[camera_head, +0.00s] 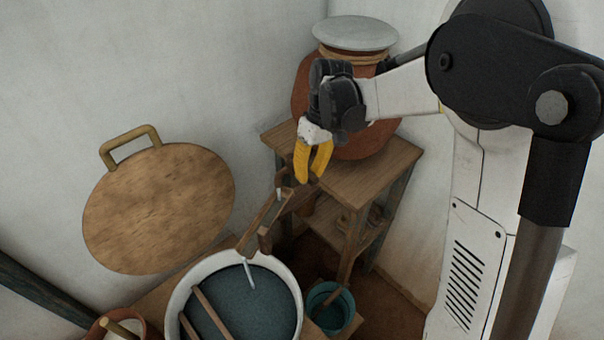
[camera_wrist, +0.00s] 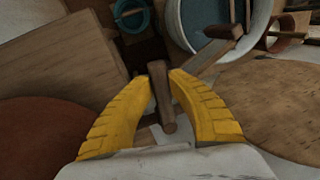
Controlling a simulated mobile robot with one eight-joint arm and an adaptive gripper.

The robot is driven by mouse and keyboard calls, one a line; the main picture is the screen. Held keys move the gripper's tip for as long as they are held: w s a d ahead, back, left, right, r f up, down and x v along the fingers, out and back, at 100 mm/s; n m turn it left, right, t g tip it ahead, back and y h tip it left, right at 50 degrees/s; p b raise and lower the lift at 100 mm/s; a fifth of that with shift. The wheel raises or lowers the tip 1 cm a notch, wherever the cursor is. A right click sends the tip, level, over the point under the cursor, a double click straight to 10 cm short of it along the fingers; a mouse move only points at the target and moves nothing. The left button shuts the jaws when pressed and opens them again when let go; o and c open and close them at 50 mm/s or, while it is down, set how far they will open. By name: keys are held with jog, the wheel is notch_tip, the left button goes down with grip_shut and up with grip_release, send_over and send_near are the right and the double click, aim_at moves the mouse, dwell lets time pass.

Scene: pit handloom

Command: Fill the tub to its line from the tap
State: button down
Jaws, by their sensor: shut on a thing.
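The tub (camera_head: 176,299) is a round white-rimmed vessel at the bottom of the head view, holding dark blue-grey liquid (camera_head: 262,300). The wooden tap (camera_head: 268,222) slopes down over its far rim. A pale thin stream (camera_head: 249,274) runs from the tap's end toward the liquid. I cannot make out a fill line. My gripper (camera_head: 310,180) is above the tap's upper end, beside the clay pot. In the wrist view its yellow fingers (camera_wrist: 168,88) are shut on a wooden tap handle (camera_wrist: 160,88). The tub also shows in the wrist view (camera_wrist: 172,30).
A lidded clay pot (camera_head: 300,90) stands on a wooden stand (camera_head: 385,160) behind my gripper. A round wooden lid (camera_head: 160,210) leans on the left wall. A teal bucket (camera_head: 333,318) stands right of the tub. Wooden slats (camera_head: 212,312) lie across the tub's left part.

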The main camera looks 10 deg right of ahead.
jog(key=shift+w+d+n, duration=0.25)
jog(key=shift+d+n, duration=0.15)
jog(key=shift+n, duration=0.3)
jog(key=c, duration=1.3)
grip_release()
jog(key=shift+o, duration=0.2)
notch_tip(320, 180, up, 12)
jog(key=w+d, duration=0.1)
jog(key=d, duration=0.1)
jog(key=shift+w, duration=0.2)
jog(key=shift+f, duration=0.1)
